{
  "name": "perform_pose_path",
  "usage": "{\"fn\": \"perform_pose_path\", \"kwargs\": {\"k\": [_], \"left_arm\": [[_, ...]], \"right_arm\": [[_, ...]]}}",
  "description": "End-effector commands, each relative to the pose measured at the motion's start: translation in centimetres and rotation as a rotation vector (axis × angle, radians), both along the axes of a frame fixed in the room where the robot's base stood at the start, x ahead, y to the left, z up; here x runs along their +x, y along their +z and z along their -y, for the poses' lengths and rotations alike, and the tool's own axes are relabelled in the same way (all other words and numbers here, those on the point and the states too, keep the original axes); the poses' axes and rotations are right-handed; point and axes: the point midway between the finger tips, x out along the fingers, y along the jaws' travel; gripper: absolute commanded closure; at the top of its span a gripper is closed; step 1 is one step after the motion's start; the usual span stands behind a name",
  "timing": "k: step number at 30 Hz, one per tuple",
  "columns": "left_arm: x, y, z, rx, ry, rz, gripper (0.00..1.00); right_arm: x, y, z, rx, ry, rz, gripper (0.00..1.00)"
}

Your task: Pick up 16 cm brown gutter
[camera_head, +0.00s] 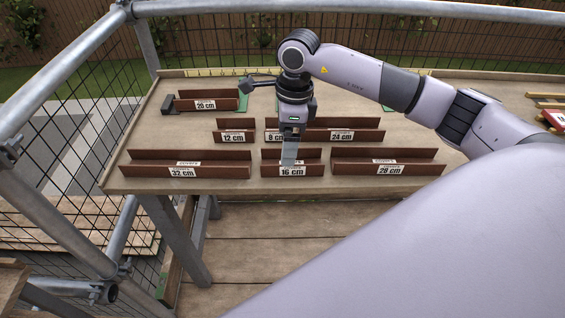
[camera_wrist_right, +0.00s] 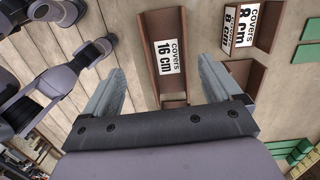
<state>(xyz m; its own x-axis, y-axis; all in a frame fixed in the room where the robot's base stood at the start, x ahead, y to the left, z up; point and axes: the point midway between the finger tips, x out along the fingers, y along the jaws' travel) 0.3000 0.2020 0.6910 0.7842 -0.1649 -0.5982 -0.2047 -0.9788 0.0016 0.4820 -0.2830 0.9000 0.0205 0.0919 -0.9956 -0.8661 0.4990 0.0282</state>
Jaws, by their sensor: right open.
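The 16 cm brown gutter (camera_head: 313,170) lies at the front middle of the table, a short brown channel with a white "16 cm" label. It also shows in the right wrist view (camera_wrist_right: 160,22), running lengthwise between the fingers. My right gripper (camera_head: 289,157) points down over this gutter and hides part of its back. In the right wrist view my right gripper (camera_wrist_right: 163,88) is open, one finger on each side of the gutter, with nothing held. Whether the fingers touch the gutter is unclear. My left gripper is not seen.
The 32 cm gutter (camera_head: 210,172) lies left of it and the 28 cm gutter (camera_head: 420,170) right, with narrow gaps. Behind are the 12 cm (camera_head: 234,137), 8 cm (camera_wrist_right: 240,25) and 24 cm (camera_head: 370,136) gutters. The 20 cm gutter (camera_head: 188,104) is farther back. Metal railing (camera_head: 90,45) surrounds the table.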

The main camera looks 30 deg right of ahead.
Motion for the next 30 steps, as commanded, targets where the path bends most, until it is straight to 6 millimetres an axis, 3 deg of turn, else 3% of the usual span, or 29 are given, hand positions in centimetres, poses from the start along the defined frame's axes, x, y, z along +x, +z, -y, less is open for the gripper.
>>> {"fn": "perform_pose_path", "kwargs": {"k": [3,6,21,29,30], "left_arm": [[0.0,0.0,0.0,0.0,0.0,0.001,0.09],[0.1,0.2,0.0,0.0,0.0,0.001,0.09],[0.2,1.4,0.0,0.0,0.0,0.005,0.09],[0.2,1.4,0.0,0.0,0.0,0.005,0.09],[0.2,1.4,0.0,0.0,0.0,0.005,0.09]], "right_arm": [[0.0,0.5,2.2,-0.08,-0.017,-0.018,0.08],[-0.1,0.0,2.6,-0.099,-0.02,-0.024,0.08],[-0.5,-6.2,2.1,-0.092,-0.02,-0.023,0.08],[-0.4,-6.5,2.1,-0.092,-0.019,-0.022,0.08],[-0.4,-6.5,2.1,-0.092,-0.019,-0.022,0.18]]}}
